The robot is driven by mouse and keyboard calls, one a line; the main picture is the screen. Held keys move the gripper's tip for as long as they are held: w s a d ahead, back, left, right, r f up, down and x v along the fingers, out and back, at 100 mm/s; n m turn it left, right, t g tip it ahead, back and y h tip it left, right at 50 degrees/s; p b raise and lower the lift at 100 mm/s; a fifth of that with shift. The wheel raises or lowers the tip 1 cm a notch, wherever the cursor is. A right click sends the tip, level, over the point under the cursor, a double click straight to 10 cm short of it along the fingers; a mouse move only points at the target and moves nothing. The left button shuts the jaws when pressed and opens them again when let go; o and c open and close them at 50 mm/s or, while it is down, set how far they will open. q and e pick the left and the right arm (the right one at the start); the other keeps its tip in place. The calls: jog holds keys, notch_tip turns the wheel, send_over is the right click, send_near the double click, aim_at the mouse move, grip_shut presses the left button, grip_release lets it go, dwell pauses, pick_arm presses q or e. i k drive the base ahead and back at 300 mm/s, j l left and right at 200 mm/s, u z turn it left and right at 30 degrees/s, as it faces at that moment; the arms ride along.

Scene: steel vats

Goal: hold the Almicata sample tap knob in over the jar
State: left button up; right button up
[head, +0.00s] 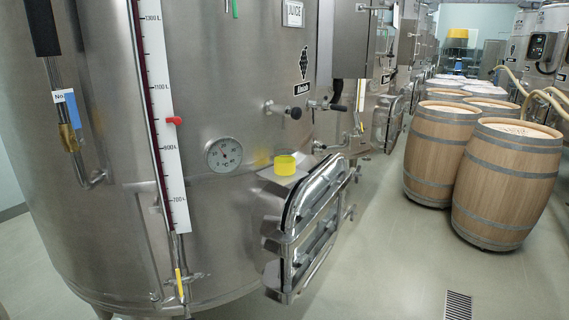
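A large steel vat (225,60) fills the left and middle of the head view. A small tap with a round black knob (295,113) sticks out of its wall below a black logo plate. I cannot read the name Almicata on it, so I cannot tell if it is the task's tap. Neither of my grippers is in view.
The steel hatch (312,222) juts out from the vat's front. A dial thermometer (224,154) and a level scale (165,115) sit to the left. Another black-handled valve (338,107) is right of the knob. Wooden barrels (508,180) stand at right; the floor between is clear.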

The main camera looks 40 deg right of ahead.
aim_at(296, 112)
jog(key=z, duration=1.25)
jog(key=i+l+u, duration=0.15)
jog(key=l, duration=0.35)
jog(key=i+l+u, duration=0.2)
jog(key=l, duration=0.3)
jog(key=i+l+u, duration=0.15)
jog(key=l, duration=0.4)
jog(key=i+l+u, duration=0.15)
jog(key=l, duration=0.45)
jog(key=i+l+u, duration=0.15)
jog(key=l, duration=0.4)
jog(key=l+u, duration=0.2)
jog(key=l, duration=0.4)
